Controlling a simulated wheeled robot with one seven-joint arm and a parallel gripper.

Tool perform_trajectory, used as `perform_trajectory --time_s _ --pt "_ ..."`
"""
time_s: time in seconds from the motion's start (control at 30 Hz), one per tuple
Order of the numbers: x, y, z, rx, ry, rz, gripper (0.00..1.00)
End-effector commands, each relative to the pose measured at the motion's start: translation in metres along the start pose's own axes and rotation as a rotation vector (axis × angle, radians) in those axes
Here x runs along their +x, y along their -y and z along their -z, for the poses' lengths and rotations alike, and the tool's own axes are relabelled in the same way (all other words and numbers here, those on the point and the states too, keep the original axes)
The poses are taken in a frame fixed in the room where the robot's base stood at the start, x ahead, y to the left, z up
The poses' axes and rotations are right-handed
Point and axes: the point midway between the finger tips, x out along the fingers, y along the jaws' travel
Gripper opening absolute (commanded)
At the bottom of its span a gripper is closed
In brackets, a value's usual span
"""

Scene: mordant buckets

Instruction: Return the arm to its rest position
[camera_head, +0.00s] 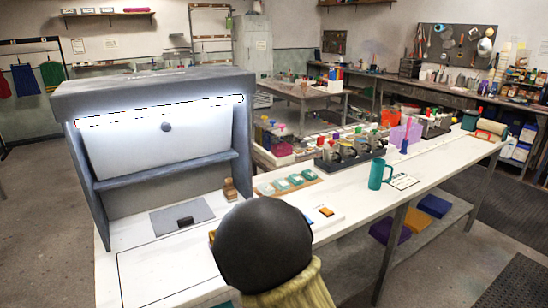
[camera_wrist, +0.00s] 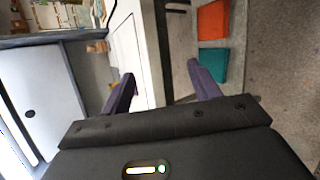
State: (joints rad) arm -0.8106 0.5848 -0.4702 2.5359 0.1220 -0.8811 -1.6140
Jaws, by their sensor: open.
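My gripper (camera_wrist: 161,70) shows in the wrist view with its two dark fingers spread wide apart. Nothing is between the fingers; the white edge of the bench and the floor show past them. In the head view my arm, with a dark round joint and an olive link, rises at the bottom centre in front of the white bench (camera_head: 160,268). My gripper is not visible there.
A grey lit booth (camera_head: 70,100) stands on the bench at left, with a grey plate (camera_head: 181,216) inside. Orange (camera_wrist: 213,22) and teal (camera_wrist: 214,64) folded items lie below. Floor at right is clear.

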Motion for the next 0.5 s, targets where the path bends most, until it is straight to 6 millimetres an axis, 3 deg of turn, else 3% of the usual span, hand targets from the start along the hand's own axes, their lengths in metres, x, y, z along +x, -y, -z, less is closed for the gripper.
perform_trajectory --time_s 0.1,0.27,0.5 --pt "-0.016 0.006 -0.026 0.306 0.013 0.124 0.61" --pt "-0.042 0.016 -0.050 0.693 0.056 0.281 0.61" --pt "-0.096 0.026 -0.081 1.228 0.195 0.484 0.61"
